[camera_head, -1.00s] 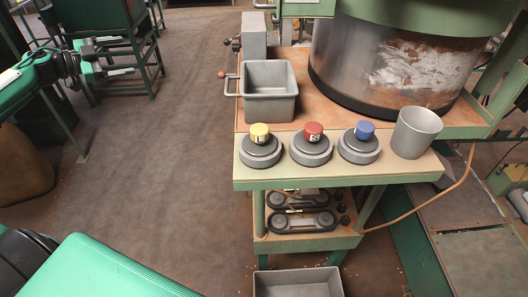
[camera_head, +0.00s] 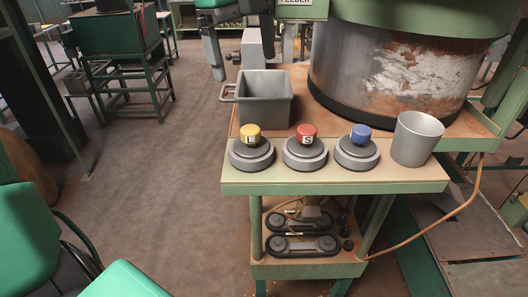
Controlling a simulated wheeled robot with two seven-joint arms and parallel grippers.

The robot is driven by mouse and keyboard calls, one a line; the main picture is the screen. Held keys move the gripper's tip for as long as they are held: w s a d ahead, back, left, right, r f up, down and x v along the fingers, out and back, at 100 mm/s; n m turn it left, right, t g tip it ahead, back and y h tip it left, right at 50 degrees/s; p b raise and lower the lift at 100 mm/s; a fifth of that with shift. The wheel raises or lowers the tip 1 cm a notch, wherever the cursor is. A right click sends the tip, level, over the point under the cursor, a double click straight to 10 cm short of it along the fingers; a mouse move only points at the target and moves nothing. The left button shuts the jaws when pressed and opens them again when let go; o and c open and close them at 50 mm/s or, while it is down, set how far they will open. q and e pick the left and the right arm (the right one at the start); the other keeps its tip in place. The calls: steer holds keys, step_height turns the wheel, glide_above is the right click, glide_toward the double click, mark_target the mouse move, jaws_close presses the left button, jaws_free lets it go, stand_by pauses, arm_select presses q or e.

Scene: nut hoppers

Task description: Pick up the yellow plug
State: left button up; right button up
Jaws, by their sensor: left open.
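The yellow plug (camera_head: 250,133), a short cap with a dark letter on a pale label, sits upright on a round grey base (camera_head: 251,155) at the left of the front shelf. A red plug (camera_head: 307,133) and a blue plug (camera_head: 360,134) sit on like bases to its right. My left gripper (camera_head: 243,65) hangs at the top of the view, fingers pointing down and wide apart, with nothing held. It is above and behind the grey bin in the picture, well clear of the yellow plug. My right gripper is not in view.
A grey bin (camera_head: 264,100) stands behind the yellow plug, and a grey cup (camera_head: 417,139) stands at the shelf's right. A large metal hopper bowl (camera_head: 385,75) fills the back right. The space above the plugs is clear.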

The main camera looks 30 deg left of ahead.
arm_select(q)
steer(key=s+d+y, duration=0.1)
steer(key=d+y, duration=0.1)
steer(key=p, duration=0.2)
glide_above(250, 129)
steer(key=f, duration=0.8)
steer(key=shift+d+f, duration=0.2)
steer(key=shift+d, duration=0.05)
steer(key=shift+d+f, duration=0.15)
steer(key=shift+f, duration=0.35)
steer(key=shift+f+p, duration=0.4)
steer(key=shift+p, duration=0.2)
steer(key=f+p, duration=0.1)
steer(key=a+f+p, duration=0.1)
steer(key=shift+f, duration=0.4)
steer(key=shift+d+f, duration=0.1)
steer(key=shift+f, duration=0.7)
steer(key=shift+c, duration=0.4)
